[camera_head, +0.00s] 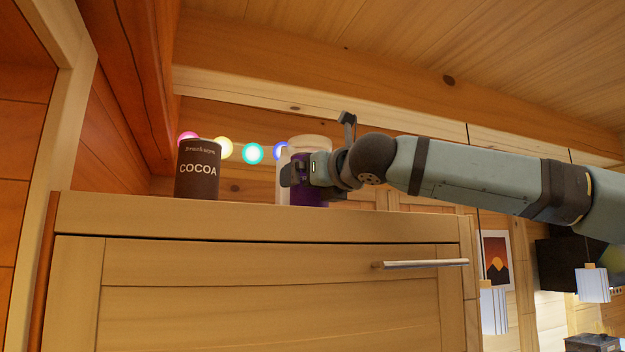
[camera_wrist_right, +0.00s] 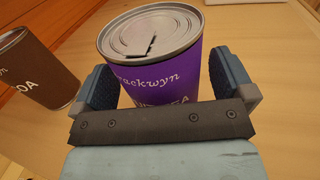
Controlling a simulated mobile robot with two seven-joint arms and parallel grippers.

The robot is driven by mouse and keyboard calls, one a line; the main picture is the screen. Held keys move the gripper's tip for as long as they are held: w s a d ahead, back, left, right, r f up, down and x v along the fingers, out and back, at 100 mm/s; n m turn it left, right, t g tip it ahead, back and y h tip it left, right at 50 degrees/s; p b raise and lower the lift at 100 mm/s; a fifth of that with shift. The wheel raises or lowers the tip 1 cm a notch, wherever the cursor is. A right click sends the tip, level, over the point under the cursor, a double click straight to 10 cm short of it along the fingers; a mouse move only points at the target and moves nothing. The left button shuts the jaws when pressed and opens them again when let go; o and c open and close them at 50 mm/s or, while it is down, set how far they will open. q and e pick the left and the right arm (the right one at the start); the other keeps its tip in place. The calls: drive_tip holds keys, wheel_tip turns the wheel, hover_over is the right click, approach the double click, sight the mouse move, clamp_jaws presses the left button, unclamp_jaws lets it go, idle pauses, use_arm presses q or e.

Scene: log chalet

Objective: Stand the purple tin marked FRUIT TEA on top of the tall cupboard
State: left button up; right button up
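The purple FRUIT TEA tin (camera_wrist_right: 165,78) is upright between the fingers of my right gripper (camera_wrist_right: 160,85) in the wrist view. The left-hand finger is close against it; a narrow gap shows at the right-hand finger, so the gripper looks open around it. In the head view the tin (camera_head: 301,168) is partly covered by my right gripper (camera_head: 300,172), over the top of the tall cupboard (camera_head: 270,222). Its base is hidden, so contact with the top cannot be seen directly. My left gripper is not in view.
A brown COCOA tin (camera_head: 198,170) stands on the cupboard top to the left, apart from the purple tin. A pale container (camera_head: 312,142) shows behind the purple tin. Coloured lights (camera_head: 253,153) hang along the back wall. A sloping wooden ceiling (camera_head: 400,60) is above my arm.

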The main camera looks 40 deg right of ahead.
drive_tip(key=shift+d, duration=0.1)
drive_tip(key=s+b, duration=0.2)
drive_tip(key=s, duration=1)
